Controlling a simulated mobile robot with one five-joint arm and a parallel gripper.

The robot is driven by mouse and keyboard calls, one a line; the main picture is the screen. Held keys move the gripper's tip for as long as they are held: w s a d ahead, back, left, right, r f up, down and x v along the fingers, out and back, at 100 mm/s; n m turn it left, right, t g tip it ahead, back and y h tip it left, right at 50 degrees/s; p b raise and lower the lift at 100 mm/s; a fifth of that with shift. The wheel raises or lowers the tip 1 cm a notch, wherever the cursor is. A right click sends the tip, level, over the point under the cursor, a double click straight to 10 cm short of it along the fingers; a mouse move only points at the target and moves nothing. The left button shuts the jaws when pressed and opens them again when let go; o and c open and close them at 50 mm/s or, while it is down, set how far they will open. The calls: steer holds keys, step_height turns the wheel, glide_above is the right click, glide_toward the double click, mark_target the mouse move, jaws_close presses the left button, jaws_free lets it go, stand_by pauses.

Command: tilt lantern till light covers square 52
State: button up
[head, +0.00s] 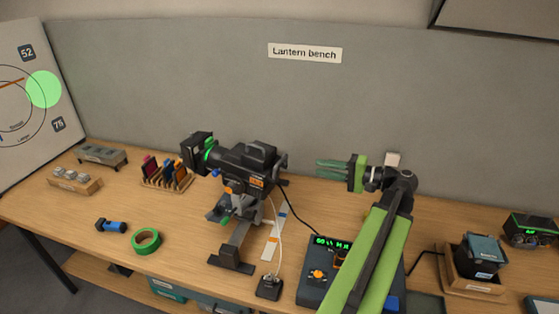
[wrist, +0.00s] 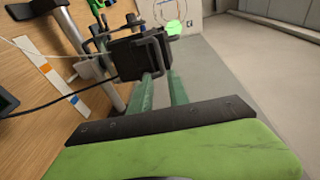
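The black lantern (head: 248,165) stands on a stand on the bench, its lens end facing the board at left. Its green light spot (head: 43,89) falls on the white board, below and right of the dark square 52 (head: 27,53), which lies outside the spot. My gripper (head: 318,169) is to the right of the lantern's rear, its green fingers pointing left at it. In the wrist view, the fingers (wrist: 163,85) have a gap between them with nothing clearly held. The lantern's black rear (wrist: 138,55) is just beyond their tips; contact cannot be told.
A second dark square (head: 58,124) is below the spot. A control box with green digits (head: 330,260) sits below my arm. A cable runs from the lantern's rear. Green tape (head: 146,241), a blue torch (head: 111,226) and a filter rack (head: 166,178) lie left.

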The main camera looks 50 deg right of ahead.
mark_target(281, 161)
steer(key=b+x, duration=0.1)
steer(key=x, duration=1.4)
steer(key=shift+a, duration=0.1)
steer(key=shift+c, duration=0.2)
jaws_close()
stand_by(0.5)
